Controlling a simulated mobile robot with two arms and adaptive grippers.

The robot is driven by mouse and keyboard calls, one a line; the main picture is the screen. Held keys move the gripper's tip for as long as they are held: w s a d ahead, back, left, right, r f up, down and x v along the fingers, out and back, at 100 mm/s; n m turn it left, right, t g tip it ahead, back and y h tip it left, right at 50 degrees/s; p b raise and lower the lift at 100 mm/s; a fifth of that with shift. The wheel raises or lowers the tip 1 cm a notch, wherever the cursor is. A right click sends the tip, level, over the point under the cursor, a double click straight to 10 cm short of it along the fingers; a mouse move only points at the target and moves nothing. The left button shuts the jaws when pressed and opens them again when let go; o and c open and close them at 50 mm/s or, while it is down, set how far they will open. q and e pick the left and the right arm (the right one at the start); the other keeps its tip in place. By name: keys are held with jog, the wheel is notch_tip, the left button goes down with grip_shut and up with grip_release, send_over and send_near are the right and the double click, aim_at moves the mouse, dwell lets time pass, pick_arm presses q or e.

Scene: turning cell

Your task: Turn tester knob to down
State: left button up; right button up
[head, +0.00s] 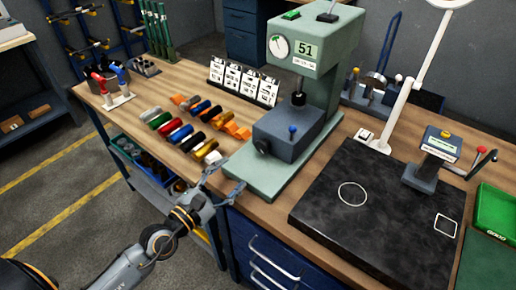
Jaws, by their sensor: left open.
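The tester (332,85) is a pale green machine with a display reading 51, standing at the middle of the bench. On its head is a round white dial (279,47) with a dark pointer and a small green mark. A dark round knob (262,146) sits on the front left of the grey block (290,133) on its base. I cannot tell for sure which of these is the tester knob, nor its setting. My left gripper (224,180) is open and empty, in front of the tester's base and apart from both. My right gripper is out of view.
Several coloured cylinders (181,134) lie left of the tester, with white cards (243,81) behind. A black plate (380,215), a lamp arm (410,80) and a green bin (497,213) are at right. Blue drawers (265,255) are below the bench.

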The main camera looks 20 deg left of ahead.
aim_at(260, 148)
pick_arm(q)
jog(key=p+x, duration=0.2)
jog(key=x, duration=0.8)
jog(key=shift+w, duration=0.15)
jog(key=shift+x, duration=0.8)
jog(key=c, duration=1.1)
jog(key=shift+c, duration=0.2)
